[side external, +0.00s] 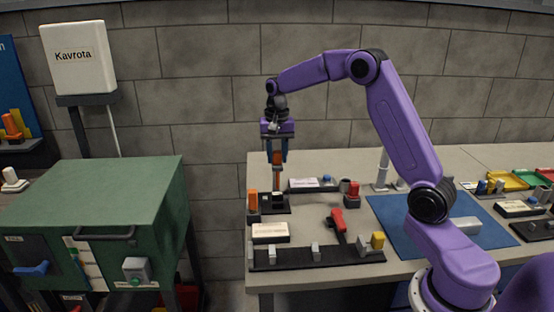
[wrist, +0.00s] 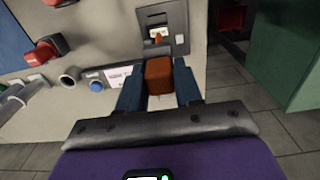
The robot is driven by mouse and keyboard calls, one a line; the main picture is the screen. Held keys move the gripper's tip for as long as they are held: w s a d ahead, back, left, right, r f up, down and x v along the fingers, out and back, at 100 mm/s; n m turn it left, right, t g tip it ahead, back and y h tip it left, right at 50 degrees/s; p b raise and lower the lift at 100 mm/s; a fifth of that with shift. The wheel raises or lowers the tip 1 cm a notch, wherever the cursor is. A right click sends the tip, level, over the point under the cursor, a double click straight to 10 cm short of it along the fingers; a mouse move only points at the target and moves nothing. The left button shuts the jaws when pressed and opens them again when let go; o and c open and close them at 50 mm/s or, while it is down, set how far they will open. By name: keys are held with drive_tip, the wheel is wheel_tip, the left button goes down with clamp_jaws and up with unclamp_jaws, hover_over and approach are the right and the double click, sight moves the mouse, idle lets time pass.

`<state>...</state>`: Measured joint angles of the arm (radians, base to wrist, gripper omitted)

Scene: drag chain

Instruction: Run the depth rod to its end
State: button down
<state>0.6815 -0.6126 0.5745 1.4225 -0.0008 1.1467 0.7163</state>
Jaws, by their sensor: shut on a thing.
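My gripper (side external: 276,155) hangs pointing down above the left part of the bench. Its blue fingers (wrist: 159,84) are shut on an orange-brown block (wrist: 158,74), which also shows below the fingers in the side view (side external: 277,172). Beneath it a dark fixture (side external: 274,205) stands on the bench. In the wrist view, the fixture's grey plate (wrist: 176,18) has a pale window with a small orange piece in it. I cannot tell whether the held block is joined to the fixture, and no part is clearly marked as the depth rod.
An orange upright block (side external: 252,202) stands left of the fixture. A white-labelled box (side external: 270,232), a red-handled tool (side external: 337,222) and a black rail (side external: 320,256) lie in front. A blue mat (side external: 390,214) is to the right. A green cabinet (side external: 100,195) stands left across a gap.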

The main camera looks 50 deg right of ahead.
drive_tip(key=shift+r, duration=1)
drive_tip(key=c, duration=0.8)
unclamp_jaws()
drive_tip(key=shift+c, duration=0.2)
wheel_tip(320, 180, up, 17)
drive_tip(key=shift+r, duration=0.2)
drive_tip(key=shift+a, duration=0.1)
